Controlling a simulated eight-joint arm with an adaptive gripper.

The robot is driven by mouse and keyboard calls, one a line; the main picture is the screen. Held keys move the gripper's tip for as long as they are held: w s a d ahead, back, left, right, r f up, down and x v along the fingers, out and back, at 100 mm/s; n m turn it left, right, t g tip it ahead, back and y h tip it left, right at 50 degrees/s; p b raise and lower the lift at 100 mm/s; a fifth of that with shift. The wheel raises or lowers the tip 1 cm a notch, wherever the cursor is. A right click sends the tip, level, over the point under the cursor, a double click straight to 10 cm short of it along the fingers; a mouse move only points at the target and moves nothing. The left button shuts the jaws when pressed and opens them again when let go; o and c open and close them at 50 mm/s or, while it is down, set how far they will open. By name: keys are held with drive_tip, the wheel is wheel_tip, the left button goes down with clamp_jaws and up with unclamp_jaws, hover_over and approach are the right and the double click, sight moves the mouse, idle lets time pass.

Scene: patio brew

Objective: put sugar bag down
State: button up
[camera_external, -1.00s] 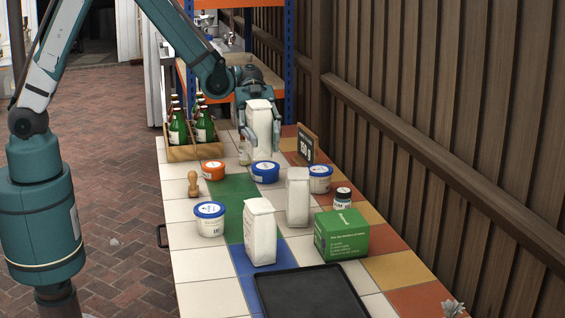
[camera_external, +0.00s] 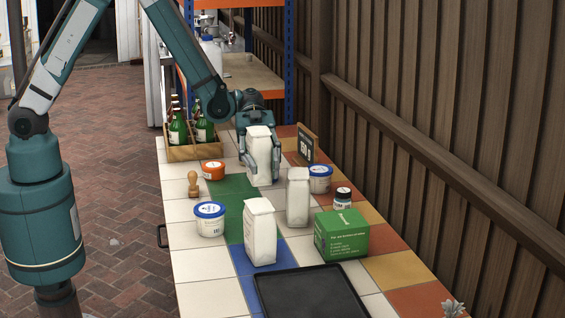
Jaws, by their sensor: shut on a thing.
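My gripper (camera_external: 261,168) is shut on a white sugar bag (camera_external: 260,150), its fingers on either side of the bag. The bag is upright, low over the far part of the tiled table (camera_external: 205,262); I cannot tell whether its bottom touches the tiles. Two similar white bags stand upright nearer the camera, one (camera_external: 298,200) at the middle and one (camera_external: 260,235) in front on the left.
Around stand an orange-lidded tub (camera_external: 213,170), a wooden stamp (camera_external: 193,185), blue-lidded tubs (camera_external: 209,220) (camera_external: 320,180), a dark-lidded jar (camera_external: 342,198), a green box (camera_external: 341,235), a small sign (camera_external: 306,146) and a bottle crate (camera_external: 195,152). A black tray (camera_external: 310,292) lies in front.

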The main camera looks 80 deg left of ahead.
sight(262, 182)
idle(0.3)
drive_tip(key=shift+f+b, duration=0.75)
drive_tip(key=shift+f, duration=2.3)
drive_tip(key=shift+f+b, duration=0.5)
drive_tip(key=shift+f, duration=1.4)
drive_tip(key=shift+f, duration=0.1)
drive_tip(key=o, duration=1.3)
drive_tip(key=shift+o, duration=0.2)
